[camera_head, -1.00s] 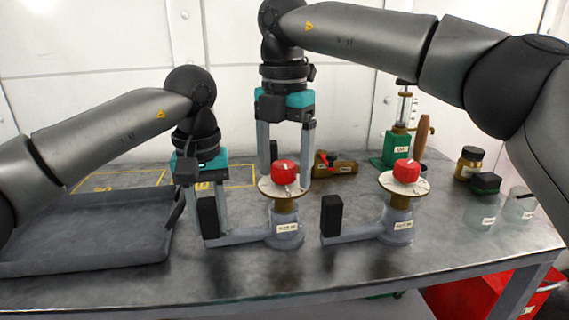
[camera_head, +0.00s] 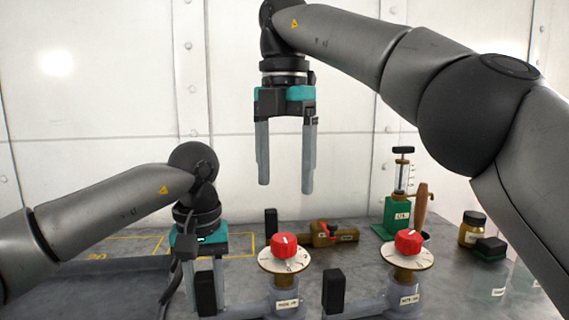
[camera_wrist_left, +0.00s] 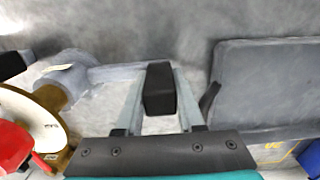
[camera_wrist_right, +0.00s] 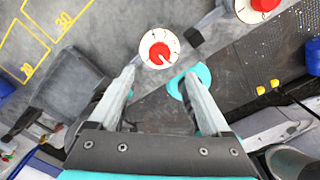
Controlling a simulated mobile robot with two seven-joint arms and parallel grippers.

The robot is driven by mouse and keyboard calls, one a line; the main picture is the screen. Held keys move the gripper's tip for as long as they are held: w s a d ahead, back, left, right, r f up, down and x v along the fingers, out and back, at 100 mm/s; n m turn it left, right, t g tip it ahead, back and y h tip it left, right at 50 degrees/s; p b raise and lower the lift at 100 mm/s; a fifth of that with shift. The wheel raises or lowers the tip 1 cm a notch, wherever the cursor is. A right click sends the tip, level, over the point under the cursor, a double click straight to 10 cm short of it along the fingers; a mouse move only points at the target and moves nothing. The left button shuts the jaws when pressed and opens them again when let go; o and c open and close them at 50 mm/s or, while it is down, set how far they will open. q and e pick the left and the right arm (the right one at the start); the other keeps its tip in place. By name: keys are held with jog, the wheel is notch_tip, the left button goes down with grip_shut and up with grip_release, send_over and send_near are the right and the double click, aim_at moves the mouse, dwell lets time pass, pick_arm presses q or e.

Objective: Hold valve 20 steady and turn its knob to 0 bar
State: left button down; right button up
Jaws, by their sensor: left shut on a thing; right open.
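The left valve (camera_head: 286,300) has a grey body, a red knob (camera_head: 285,245) with a white mark, and a pale dial (camera_head: 268,261); its numbers and label are too small to read surely. A black grip block (camera_head: 206,293) ends its side arm. My left gripper (camera_wrist_left: 160,100) is shut on this block. The knob also shows at lower left in the left wrist view (camera_wrist_left: 12,145). My right gripper (camera_head: 286,188) is open and empty, high above and behind the left valve; the right wrist view shows the knob (camera_wrist_right: 159,53) beyond and between its fingertips.
A like valve with a red knob (camera_head: 408,241) stands to the right, its black block (camera_head: 333,291) between the two. A dark tray (camera_wrist_left: 265,90) lies beside my left gripper.

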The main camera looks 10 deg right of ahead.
jog(key=shift+r, duration=0.55)
pick_arm(q)
jog(key=shift+c, duration=2.2)
grip_release()
jog(key=shift+r, duration=0.15)
